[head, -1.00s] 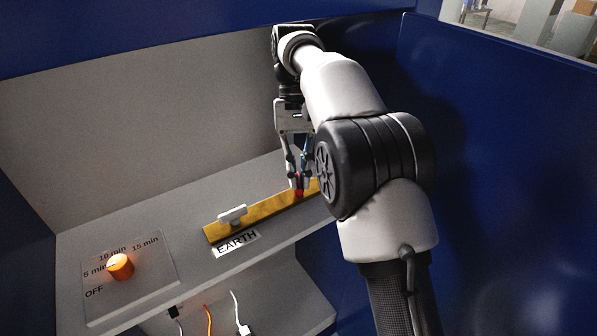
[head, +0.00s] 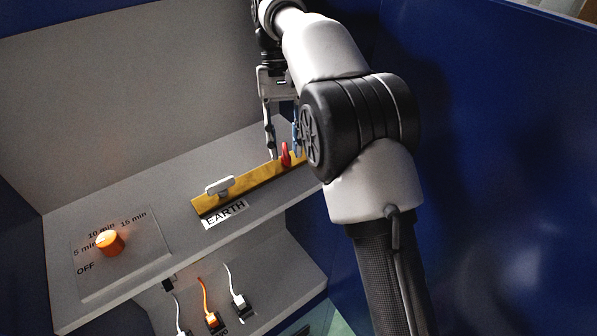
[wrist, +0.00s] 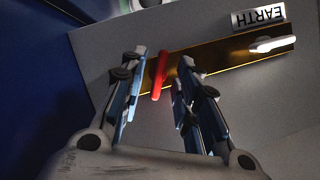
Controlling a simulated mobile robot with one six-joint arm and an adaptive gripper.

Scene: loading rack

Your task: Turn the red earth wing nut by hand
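The red wing nut (head: 285,155) stands on the brass bar (head: 240,190) near its right end, partly beside my arm in the head view. In the wrist view the red wing nut (wrist: 159,74) shows as a slanted red bar between my two fingers. My gripper (head: 284,150) is open around it, with a finger on each side. In the wrist view my gripper (wrist: 157,75) shows gaps on both sides of the nut, wider on the right. A white wing nut (head: 220,186) sits at the bar's left end, above the EARTH label (head: 225,214).
An orange timer knob (head: 110,242) stands on a plate at the left of the shelf (head: 150,190). White and orange plugs (head: 212,318) with cables are on a lower level. Blue walls (head: 480,150) close in the right side.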

